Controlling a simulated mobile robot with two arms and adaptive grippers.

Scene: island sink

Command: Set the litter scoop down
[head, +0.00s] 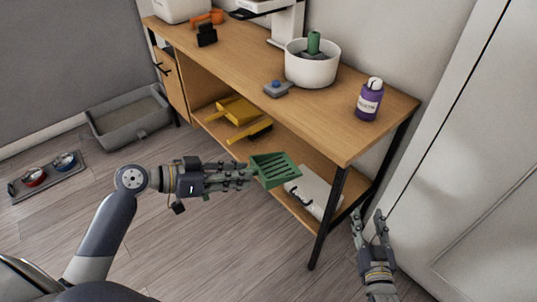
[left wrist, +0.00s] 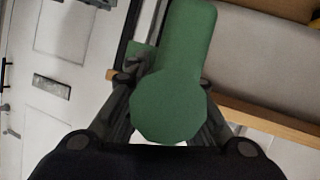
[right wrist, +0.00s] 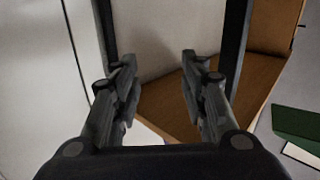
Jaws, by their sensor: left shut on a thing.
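The green slotted litter scoop (head: 276,170) is held by my left gripper (head: 246,174), which is shut on its handle. The scoop is in front of the desk's lower shelf, and I cannot tell whether it touches the shelf edge. In the left wrist view the green handle (left wrist: 172,105) fills the space between the fingers. My right gripper (head: 371,228) is open and empty beside the desk's right front leg. In the right wrist view its fingers (right wrist: 158,75) are apart, and part of the green scoop (right wrist: 298,124) shows at the right edge.
The wooden desk top (head: 335,128) holds a white pot (head: 312,70), a purple bottle (head: 369,100) and a grey-blue item (head: 277,89). The lower shelf holds a yellow dustpan (head: 238,111) and a white item (head: 312,192). A grey litter tray (head: 130,115) and bowls (head: 36,177) are on the floor.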

